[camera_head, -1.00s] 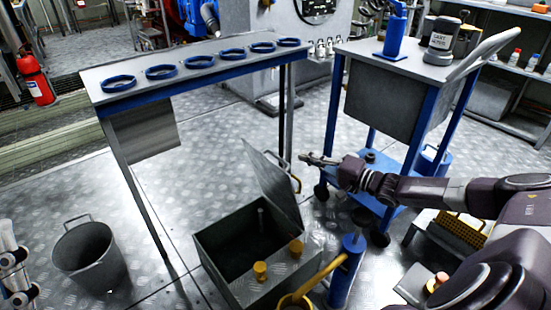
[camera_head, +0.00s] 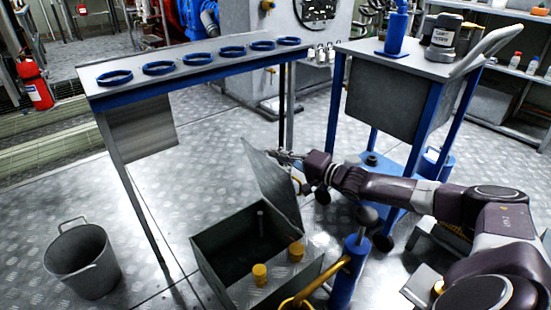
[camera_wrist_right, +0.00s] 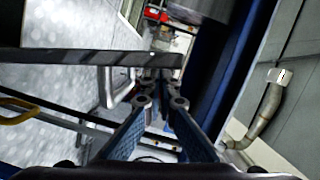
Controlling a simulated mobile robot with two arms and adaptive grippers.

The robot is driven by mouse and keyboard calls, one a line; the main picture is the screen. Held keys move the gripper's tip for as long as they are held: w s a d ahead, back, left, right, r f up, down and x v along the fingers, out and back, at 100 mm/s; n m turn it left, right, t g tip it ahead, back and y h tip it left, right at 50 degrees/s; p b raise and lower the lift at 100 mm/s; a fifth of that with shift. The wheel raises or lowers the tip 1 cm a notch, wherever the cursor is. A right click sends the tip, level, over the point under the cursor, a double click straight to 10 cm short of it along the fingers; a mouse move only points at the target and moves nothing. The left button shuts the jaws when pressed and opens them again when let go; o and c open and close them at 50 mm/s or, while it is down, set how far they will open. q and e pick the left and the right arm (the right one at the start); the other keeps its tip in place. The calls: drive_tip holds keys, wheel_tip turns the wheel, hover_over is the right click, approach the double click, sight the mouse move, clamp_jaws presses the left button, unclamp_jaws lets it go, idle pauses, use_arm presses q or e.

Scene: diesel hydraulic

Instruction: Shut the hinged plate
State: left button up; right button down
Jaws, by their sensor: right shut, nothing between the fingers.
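The hinged plate (camera_head: 268,188) is a flat grey metal lid. It stands open and tilted at the back right of a dark grey floor box (camera_head: 212,245), whose inside is exposed. My right gripper (camera_head: 282,155) is at the upper right edge of the plate, fingers shut and empty. I cannot tell whether it touches the plate. In the right wrist view, the closed fingertips (camera_wrist_right: 163,78) reach a dark straight bar (camera_wrist_right: 85,57), which may be the plate's edge. My left gripper is not in view.
Two yellow knobs (camera_head: 259,274) sit on the box's front ledge. A blue cylinder with a yellow lever (camera_head: 350,272) stands right of the box. A blue-framed cart (camera_head: 390,95) is behind my right arm. A table with blue rings (camera_head: 200,70) and a bucket (camera_head: 84,262) are left.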

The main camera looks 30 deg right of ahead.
drive_tip(key=shift+a+f, duration=0.1)
drive_tip(key=shift+a, duration=0.25)
drive_tip(key=shift+a, duration=0.1)
